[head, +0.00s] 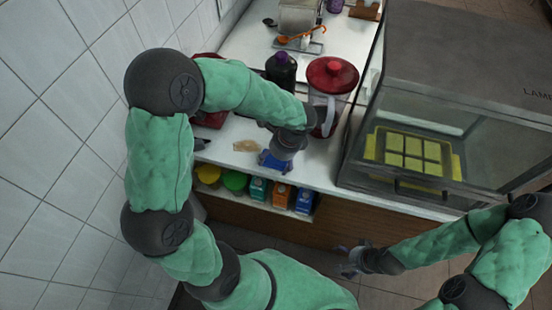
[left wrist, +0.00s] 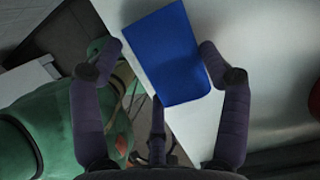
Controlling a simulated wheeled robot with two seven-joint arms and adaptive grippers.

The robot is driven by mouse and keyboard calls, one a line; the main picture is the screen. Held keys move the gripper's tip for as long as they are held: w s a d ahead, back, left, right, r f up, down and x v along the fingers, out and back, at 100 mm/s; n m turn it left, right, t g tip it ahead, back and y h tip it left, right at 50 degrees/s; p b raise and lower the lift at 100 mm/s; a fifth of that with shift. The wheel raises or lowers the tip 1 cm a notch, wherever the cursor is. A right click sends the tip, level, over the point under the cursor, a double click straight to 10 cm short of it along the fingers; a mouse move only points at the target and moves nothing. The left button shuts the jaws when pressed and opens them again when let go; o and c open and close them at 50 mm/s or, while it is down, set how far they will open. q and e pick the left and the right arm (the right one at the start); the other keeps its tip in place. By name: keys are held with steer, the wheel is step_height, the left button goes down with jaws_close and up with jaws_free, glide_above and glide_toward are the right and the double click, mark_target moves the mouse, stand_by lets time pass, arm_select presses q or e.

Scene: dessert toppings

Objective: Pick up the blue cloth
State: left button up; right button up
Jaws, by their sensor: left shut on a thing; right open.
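The blue cloth (head: 272,162) is at the front edge of the white counter in the head view, partly hidden under my left gripper (head: 277,158). In the left wrist view the cloth (left wrist: 172,55) is a flat blue piece between the fingers of my left gripper (left wrist: 158,55). The left gripper is shut on it. I cannot tell whether the cloth still touches the counter. My right gripper (head: 354,260) is open and empty, low in front of the counter and over the floor.
A red-lidded jar (head: 331,76) and a dark bottle (head: 281,70) stand behind my left gripper. A glass case (head: 440,110) with a yellow tray (head: 370,146) is at the right. Small cartons (head: 281,194) and a green-lidded tub (head: 235,181) sit on the shelf below. A tiled wall borders the left.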

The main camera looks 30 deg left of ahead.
mark_target(272, 160)
arm_select(q)
steer(key=shift+r, duration=0.5)
step_height(272, 160, up, 3)
steer(key=shift+f+p, duration=0.2)
steer(key=shift+p, duration=0.7)
steer(key=s+d+r+p, duration=0.2)
steer(key=s+r, duration=0.2)
steer(key=r, duration=0.1)
steer(key=s+d+r, duration=0.1)
steer(key=s, duration=0.2)
steer(key=s+d+r+p, duration=0.1)
steer(key=s, duration=0.1)
steer(key=s+d+r+p, duration=0.1)
steer(key=s+r, duration=0.1)
steer(key=s, duration=0.1)
steer(key=shift+s+d, duration=0.35)
